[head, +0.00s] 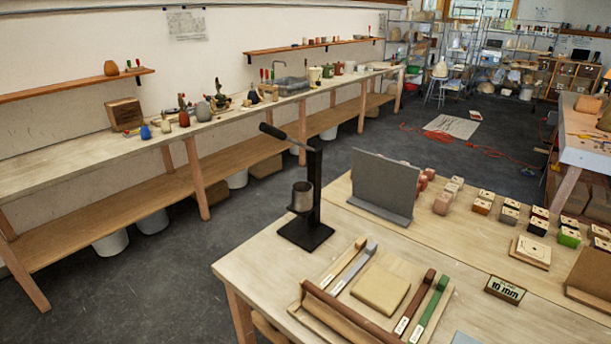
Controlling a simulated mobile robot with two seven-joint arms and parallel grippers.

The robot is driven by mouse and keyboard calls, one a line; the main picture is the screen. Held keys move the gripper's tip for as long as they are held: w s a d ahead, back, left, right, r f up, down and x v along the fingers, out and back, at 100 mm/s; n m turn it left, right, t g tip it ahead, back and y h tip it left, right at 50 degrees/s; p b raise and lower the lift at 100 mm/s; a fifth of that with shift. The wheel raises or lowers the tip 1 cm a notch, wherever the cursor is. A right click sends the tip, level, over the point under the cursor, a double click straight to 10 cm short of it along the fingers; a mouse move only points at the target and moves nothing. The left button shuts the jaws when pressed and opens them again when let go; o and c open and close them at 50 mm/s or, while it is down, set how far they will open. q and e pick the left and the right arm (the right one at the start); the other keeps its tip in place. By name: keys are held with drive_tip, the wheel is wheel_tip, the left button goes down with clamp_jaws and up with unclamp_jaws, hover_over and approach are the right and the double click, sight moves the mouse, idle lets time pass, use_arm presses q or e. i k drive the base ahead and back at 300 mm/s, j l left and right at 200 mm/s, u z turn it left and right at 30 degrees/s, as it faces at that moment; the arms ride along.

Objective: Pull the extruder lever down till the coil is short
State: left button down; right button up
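The extruder (313,190) stands on the near table at its left part, a black post on a square black base with a grey metal barrel (302,196) at its front. Its lever (284,137) is a dark arm with a thick grip, raised and pointing up to the left from the top of the post. I see no coil below the barrel; the view there is small and dark. Neither of my grippers is in the head view.
A grey upright panel (384,183) stands right of the extruder. Several small blocks (538,224) stand at right. Floor left of the table is clear.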

sight(265, 127)
drive_tip(key=i+j+z, duration=0.3)
drive_tip(key=i+j, duration=0.2)
drive_tip(key=i, duration=0.4)
drive_tip(key=i+j+z, duration=0.35)
drive_tip(key=i+j, duration=0.4)
drive_tip(key=i, duration=0.1)
